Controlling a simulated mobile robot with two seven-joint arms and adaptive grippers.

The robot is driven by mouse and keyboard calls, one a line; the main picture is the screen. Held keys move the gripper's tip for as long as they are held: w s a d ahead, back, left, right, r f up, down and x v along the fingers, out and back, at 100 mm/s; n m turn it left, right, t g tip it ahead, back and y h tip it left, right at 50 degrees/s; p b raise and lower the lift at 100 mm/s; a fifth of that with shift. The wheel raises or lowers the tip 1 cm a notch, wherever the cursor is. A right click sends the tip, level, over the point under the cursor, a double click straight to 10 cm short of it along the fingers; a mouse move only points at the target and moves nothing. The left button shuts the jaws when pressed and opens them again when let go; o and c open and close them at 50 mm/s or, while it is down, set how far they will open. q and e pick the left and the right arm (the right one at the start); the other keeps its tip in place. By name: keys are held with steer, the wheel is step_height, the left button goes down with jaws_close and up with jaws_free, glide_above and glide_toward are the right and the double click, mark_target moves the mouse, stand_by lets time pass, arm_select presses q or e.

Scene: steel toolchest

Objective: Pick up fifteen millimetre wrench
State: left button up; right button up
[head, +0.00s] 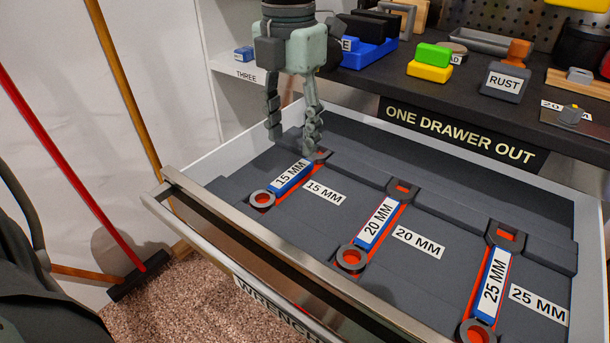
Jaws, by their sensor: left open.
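The 15 MM wrench (289,178) lies in its red-lined recess at the left of the open drawer. It has a blue handle with a white label, a grey ring at its near end and a dark far end. My left gripper (292,146) points down above the wrench's far end, fingers apart and empty. The fingertips look close to the far end, but I cannot tell the exact height gap. The right gripper is not in view.
The 20 MM wrench (378,224) and 25 MM wrench (492,285) lie to the right in the same drawer. The drawer's steel front edge (265,248) runs along the near side. A dark worktop with blocks overhangs behind. A red-handled broom (75,165) leans at left.

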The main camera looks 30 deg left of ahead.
mark_target(289, 175)
arm_select(q)
steer(key=f, duration=0.3)
steer(key=shift+s+a, duration=0.2)
steer(key=shift+a, duration=0.05)
step_height(289, 175, down, 4)
steer(key=shift+f+p, duration=0.1)
steer(key=shift+p, duration=0.25)
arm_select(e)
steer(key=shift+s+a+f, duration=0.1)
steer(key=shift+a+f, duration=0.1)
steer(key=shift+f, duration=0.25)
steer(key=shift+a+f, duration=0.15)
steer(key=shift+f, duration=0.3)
arm_select(q)
steer(key=shift+c, duration=0.3)
jaws_close()
